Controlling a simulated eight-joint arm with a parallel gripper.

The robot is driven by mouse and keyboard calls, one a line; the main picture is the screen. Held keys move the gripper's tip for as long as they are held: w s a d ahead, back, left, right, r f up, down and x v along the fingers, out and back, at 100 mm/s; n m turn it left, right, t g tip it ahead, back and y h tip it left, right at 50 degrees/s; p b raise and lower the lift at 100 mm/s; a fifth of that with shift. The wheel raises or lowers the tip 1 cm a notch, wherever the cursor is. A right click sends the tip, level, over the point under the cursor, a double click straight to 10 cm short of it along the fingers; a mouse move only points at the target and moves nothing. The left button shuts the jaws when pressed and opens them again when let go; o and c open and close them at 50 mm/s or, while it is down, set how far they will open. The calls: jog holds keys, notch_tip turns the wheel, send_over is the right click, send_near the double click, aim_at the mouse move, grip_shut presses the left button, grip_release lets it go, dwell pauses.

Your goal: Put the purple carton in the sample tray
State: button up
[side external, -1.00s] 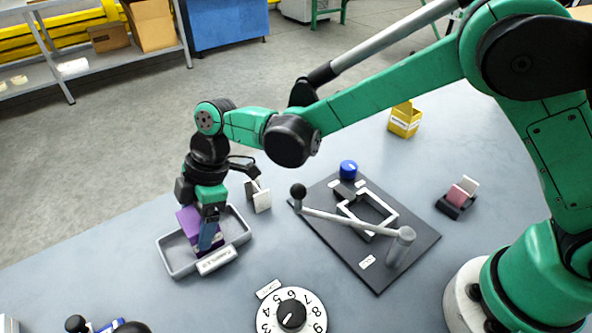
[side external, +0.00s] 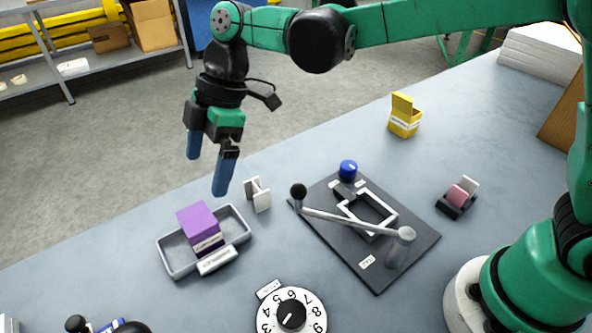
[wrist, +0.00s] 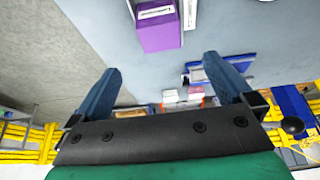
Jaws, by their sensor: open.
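The purple carton (side external: 198,219) stands inside the grey sample tray (side external: 176,256), with bare tray floor on either side of it. The tray has a white label on its front. My gripper (side external: 207,176) is open and empty, above the carton and apart from it. Its two blue fingers point down. In the wrist view the carton (wrist: 160,32) is at the top, beyond the open fingers (wrist: 161,64), with nothing between them.
A small white stand (side external: 257,195) is right of the tray. A black plate (side external: 400,258) carries a lever and a frame. A numbered dial (side external: 291,313) is in front. A yellow box (side external: 404,117) and a small holder with pink and white cards (side external: 457,197) stand further right.

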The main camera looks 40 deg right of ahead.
jog(key=s+d+m+t+h, duration=0.2)
jog(key=s+d+m+t, duration=0.1)
jog(key=d+m, duration=0.6)
jog(key=s+d+m+t+h, duration=0.2)
jog(key=s+d+m+t, duration=0.2)
jog(key=d+m, duration=0.5)
jog(key=s+d, duration=0.2)
jog(key=d, duration=0.2)
jog(key=shift+s+r+h, duration=0.15)
jog(key=shift+r+h, duration=0.15)
